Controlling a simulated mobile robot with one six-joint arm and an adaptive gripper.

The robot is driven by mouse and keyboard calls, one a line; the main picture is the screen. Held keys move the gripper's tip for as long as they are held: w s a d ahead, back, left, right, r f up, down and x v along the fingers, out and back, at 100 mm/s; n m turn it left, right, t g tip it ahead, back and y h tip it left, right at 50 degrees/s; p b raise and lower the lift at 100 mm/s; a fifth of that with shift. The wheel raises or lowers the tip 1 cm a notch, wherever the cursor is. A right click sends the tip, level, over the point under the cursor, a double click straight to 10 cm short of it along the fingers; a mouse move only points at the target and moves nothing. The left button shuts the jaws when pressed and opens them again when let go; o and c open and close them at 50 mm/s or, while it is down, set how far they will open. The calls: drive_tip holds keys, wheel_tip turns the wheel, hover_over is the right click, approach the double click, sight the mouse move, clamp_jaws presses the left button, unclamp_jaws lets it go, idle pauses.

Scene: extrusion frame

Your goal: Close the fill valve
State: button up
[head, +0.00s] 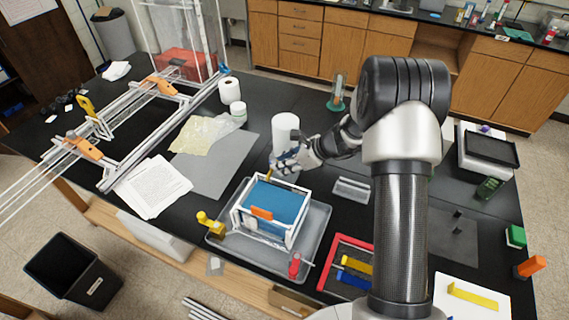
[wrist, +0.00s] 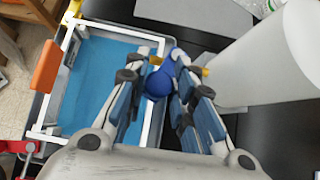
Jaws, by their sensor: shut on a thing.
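My gripper (head: 286,166) is at the back edge of a white-framed box (head: 291,235) with a blue inside. In the wrist view, the fingers of my gripper (wrist: 165,70) are shut on a blue rounded valve handle (wrist: 158,83). Yellow pieces show on both sides of the fingertips, and one yellow piece (head: 268,172) shows in the head view. The fingers hide most of the blue handle there, and its turn angle is hard to tell. A yellow valve (head: 209,222) is at the box's left and a red one (head: 294,265) at its front; no label shows which is the fill valve.
The box stands in a grey tray (head: 222,250). A white paper roll (head: 286,128) stands close behind my gripper; in the wrist view this roll (wrist: 275,55) is just right of the fingers. A red-edged tray (head: 330,268) lies front right. A grey mat (head: 215,172) lies left.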

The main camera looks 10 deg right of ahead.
drive_tip(key=shift+w+d+r+n+g+y+p, duration=0.2)
drive_tip(key=shift+n+g+y+p, duration=0.1)
drive_tip(key=shift+n+p, duration=0.2)
clamp_jaws()
drive_tip(key=shift+w+d+f+n+g+y, duration=0.1)
drive_tip(key=shift+w+d+n+g+y, duration=0.15)
drive_tip(key=shift+n+g, duration=0.5)
drive_tip(key=shift+w+d+f+n+g+y, duration=0.1)
drive_tip(key=shift+w+d+n+g+y, duration=0.15)
drive_tip(key=shift+n+g, duration=0.5)
drive_tip(key=shift+n, duration=0.3)
drive_tip(key=o, duration=0.9)
unclamp_jaws()
drive_tip(key=shift+d+r, duration=0.1)
drive_tip(key=v, duration=1.1)
drive_tip(key=shift+s+d+r, duration=0.25)
drive_tip(key=shift+d, duration=0.05)
